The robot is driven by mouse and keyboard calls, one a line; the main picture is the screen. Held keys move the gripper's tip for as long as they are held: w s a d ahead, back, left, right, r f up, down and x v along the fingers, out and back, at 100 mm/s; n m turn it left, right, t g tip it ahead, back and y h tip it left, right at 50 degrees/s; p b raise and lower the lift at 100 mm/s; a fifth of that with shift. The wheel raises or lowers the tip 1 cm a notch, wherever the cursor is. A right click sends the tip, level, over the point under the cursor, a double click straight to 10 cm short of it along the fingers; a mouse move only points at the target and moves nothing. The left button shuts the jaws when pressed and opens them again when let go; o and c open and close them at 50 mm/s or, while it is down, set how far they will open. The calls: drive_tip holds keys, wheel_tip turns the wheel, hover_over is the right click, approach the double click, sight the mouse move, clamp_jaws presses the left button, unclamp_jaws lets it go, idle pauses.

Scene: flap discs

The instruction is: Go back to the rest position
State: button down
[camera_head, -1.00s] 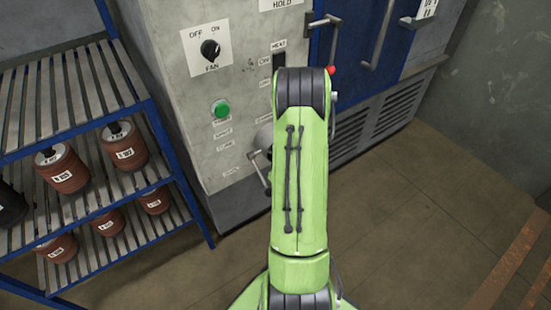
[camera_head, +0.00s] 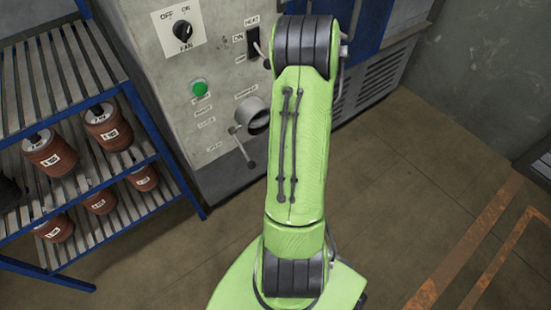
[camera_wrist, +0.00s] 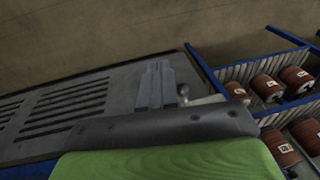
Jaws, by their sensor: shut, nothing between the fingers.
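My gripper (camera_wrist: 160,68) shows in the wrist view as two pale grey fingers close together, with nothing between them. It is in front of the grey machine's vented lower part and apart from the rack. In the head view my green arm stands upright in the middle of the picture and the gripper is hidden behind it.
A grey oven-like machine (camera_head: 215,150) stands behind my arm, with a fan knob (camera_head: 183,30), a green button (camera_head: 199,89) and a lever (camera_head: 243,148) beside a round pipe. A blue rack (camera_head: 165,155) with several reddish-brown disc stacks (camera_head: 108,127) is at left.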

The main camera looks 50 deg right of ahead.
drive_tip(key=shift+s+a+r, duration=0.1)
drive_tip(key=shift+s+r, duration=0.3)
drive_tip(key=shift+s, duration=0.35)
drive_tip(key=w+a+r+n+p, duration=0.1)
drive_tip(key=w+a+r+p, duration=0.2)
drive_tip(key=r, duration=0.4)
drive_tip(key=w+a+r+t+h+p, duration=0.1)
drive_tip(key=w+a+r, duration=0.1)
drive_tip(key=a+r, duration=0.45)
drive_tip(key=w+a+r+n+p, duration=0.1)
drive_tip(key=w+a+r+p, duration=0.15)
drive_tip(key=r, duration=0.55)
drive_tip(key=s+a+r+t+p, duration=0.1)
drive_tip(key=s+a+r+p, duration=0.1)
drive_tip(key=s+a+r, duration=0.2)
drive_tip(key=s+a+r+n+t+p, duration=0.1)
drive_tip(key=s+a+r+t+p, duration=0.1)
drive_tip(key=a+r, duration=0.7)
drive_tip(key=p+v, duration=0.1)
drive_tip(key=v, duration=0.2)
drive_tip(key=shift+s+a+r+p, duration=0.2)
drive_tip(key=shift+s+r+p, duration=0.1)
drive_tip(key=shift+r, duration=0.05)
